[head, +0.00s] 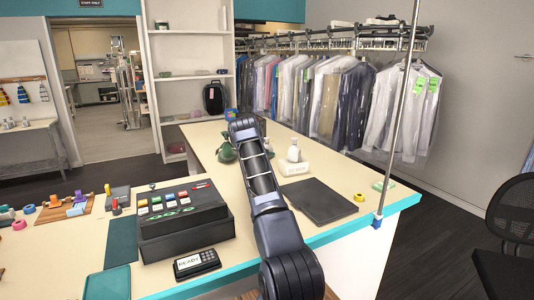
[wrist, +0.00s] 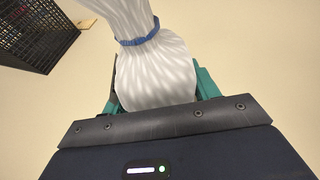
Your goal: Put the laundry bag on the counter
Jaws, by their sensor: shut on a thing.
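The laundry bag (wrist: 155,75), white and streaked with a blue band around its neck, fills the upper middle of the wrist view. My gripper (wrist: 156,92) is shut on it, with a teal finger at each side. The bag runs out of the top of that view, so its far end is hidden. The counter (head: 202,146) is a cream top with a teal edge in the head view. My arm reaches out over it. I cannot pick out the bag or my fingertips in the head view. Whether the bag touches a surface, I cannot tell.
A black mesh crate (wrist: 40,32) is at the top left of the wrist view. On the counter are a black cash register (head: 183,222), a card reader (head: 197,263), a dark flat pad (head: 319,201) and a white bottle (head: 293,151). A metal pole (head: 399,115) rises at the right corner.

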